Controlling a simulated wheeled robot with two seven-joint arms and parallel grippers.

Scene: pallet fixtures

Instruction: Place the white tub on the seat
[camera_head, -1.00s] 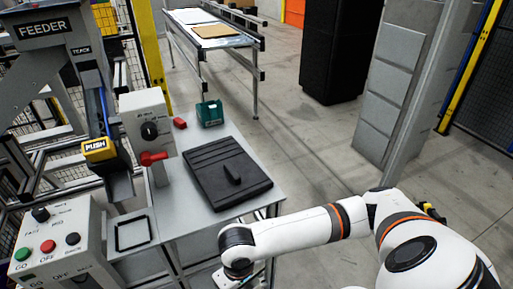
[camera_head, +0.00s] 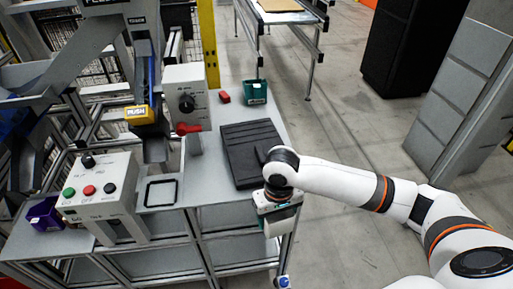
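My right arm comes in from the right, and its wrist is at the front right corner of the grey bench (camera_head: 225,215). My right gripper (camera_head: 281,220) points down beside the bench's front edge. A pale block shows under the wrist; I cannot tell whether it is the white tub or part of the gripper. The fingers cannot be made out. No white tub is clearly seen elsewhere. A thin black square frame (camera_head: 161,192), perhaps the seat, lies flat on the bench between the control boxes. My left gripper is not in view.
A black ridged tray (camera_head: 248,148) lies beside my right wrist. A dial box (camera_head: 188,95) with a red handle (camera_head: 188,129), a green bin (camera_head: 255,92), a red block (camera_head: 223,97), a button box (camera_head: 100,193) and a purple bin (camera_head: 45,213) stand around. A yellow PUSH block (camera_head: 139,114) overhangs the bench.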

